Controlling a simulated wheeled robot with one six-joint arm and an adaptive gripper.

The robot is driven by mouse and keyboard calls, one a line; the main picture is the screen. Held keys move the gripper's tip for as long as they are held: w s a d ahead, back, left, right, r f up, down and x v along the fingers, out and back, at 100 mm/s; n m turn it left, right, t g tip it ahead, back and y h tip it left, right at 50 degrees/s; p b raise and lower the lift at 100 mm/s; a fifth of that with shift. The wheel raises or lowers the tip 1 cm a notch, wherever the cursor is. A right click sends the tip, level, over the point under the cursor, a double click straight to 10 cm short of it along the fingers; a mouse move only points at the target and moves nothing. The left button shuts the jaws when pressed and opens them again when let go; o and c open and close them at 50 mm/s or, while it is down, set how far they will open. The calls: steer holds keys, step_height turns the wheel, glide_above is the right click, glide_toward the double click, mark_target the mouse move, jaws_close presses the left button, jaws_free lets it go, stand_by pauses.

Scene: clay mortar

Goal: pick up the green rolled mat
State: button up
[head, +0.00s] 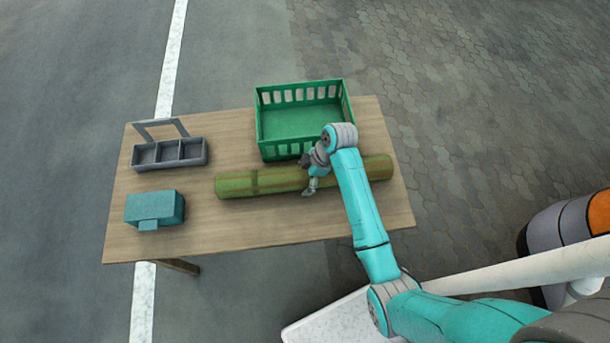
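The green rolled mat (252,182) lies lengthwise across the right half of the wooden table, in front of the green crate. Its left part and its right end show; my gripper and forearm hide a stretch near its middle. My gripper (309,179) is at the mat's middle, with a finger showing at the mat's front edge. Whether the fingers touch the mat or are closed on it cannot be made out, as the wrist covers much of them.
A green slatted crate (300,119) stands empty right behind the mat. A grey divided tray with a handle (170,153) and a teal box (154,209) are on the left of the wooden table (270,228). The table's front strip is clear.

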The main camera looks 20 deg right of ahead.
steer(key=c, duration=1.3)
steer(key=shift+o, duration=0.2)
steer(key=shift+r, duration=0.1)
